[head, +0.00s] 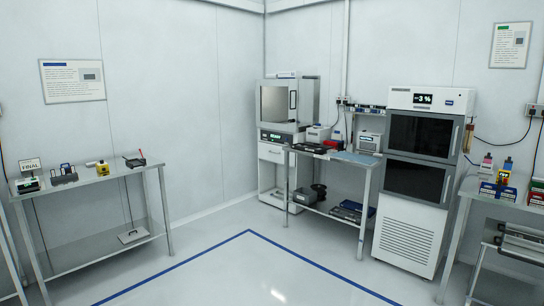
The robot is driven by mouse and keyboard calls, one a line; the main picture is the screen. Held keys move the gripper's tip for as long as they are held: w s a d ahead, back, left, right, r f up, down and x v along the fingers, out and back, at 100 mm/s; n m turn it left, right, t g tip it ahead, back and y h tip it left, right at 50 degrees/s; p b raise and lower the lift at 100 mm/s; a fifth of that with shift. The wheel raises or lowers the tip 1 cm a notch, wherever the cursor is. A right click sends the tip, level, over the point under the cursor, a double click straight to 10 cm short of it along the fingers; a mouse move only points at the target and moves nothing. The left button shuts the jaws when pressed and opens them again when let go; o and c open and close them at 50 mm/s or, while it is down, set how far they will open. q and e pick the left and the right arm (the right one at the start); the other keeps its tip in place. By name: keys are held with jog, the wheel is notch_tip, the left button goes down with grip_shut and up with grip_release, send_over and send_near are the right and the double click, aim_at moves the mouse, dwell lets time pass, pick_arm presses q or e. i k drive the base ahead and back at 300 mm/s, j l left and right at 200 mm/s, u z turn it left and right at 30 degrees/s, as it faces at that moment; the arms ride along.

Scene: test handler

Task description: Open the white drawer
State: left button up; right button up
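The white drawer (271,153) is set in the front of a white stand at the back of the room, below a test machine (279,104) with a glass door. A small handle shows on the drawer front, which looks shut and flush. Part of its right side is close to a metal bench and its leg. Neither of my grippers is in this view, and nothing touches the drawer.
A metal bench (364,159) stands right of the drawer, beside a tall white cabinet (408,236) with dark doors. Another bench (99,179) stands at the left wall. A blue floor line (250,231) crosses the open floor in front.

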aim_at(283, 152)
jog(key=i+u, duration=0.15)
jog(key=i, duration=4.7)
jog(key=l, duration=0.1)
